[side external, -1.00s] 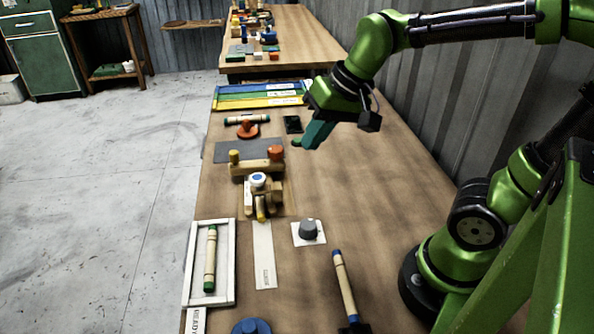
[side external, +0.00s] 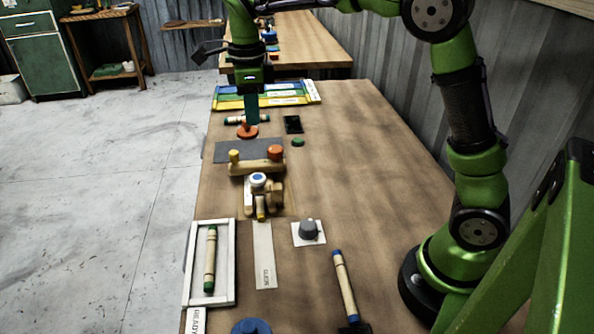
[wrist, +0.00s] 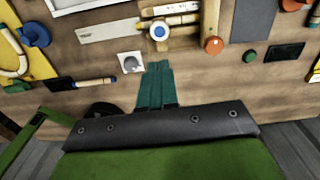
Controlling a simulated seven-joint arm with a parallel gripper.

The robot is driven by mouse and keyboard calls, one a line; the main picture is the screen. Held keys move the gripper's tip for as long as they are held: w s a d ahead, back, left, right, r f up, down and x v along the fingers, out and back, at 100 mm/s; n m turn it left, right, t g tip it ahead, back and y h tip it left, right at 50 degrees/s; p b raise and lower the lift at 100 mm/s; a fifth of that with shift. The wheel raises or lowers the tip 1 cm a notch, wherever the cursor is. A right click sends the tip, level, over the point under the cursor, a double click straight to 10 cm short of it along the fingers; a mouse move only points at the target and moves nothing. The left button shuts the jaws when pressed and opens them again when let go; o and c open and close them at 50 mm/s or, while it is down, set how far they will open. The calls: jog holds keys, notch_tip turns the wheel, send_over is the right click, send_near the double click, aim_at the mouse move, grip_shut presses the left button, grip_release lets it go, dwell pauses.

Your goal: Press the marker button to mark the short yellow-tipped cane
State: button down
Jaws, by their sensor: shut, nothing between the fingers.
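A wooden block holder (side external: 268,188) stands mid-table with a round white button with a blue centre (side external: 258,179) on top. A short cane with a yellow tip (side external: 261,213) sticks out of its near side; the rest is hidden. The button also shows in the wrist view (wrist: 159,31). My gripper (side external: 252,122) is shut and empty, its dark green fingers pointing down. In the wrist view the fingertips (wrist: 158,64) appear below the blue-centred button and right of the grey knob, apart from both.
A grey knob on a white plate (side external: 309,231) and a blue-tipped cane (side external: 344,285) lie nearer the camera. A white tray (side external: 232,262) holds a green-tipped cane. A wooden block with an orange knob (side external: 276,152) and a green disc (side external: 298,142) lie beyond. The table's right side is clear.

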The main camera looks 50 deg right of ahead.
aim_at(259, 178)
dwell(0.4)
notch_tip(259, 178, down, 14)
jog(key=shift+f, duration=0.1)
dwell(0.5)
jog(key=shift+f, duration=1.15)
jog(key=shift+s, duration=0.1)
jog(key=shift+r, duration=0.1)
notch_tip(259, 178, up, 15)
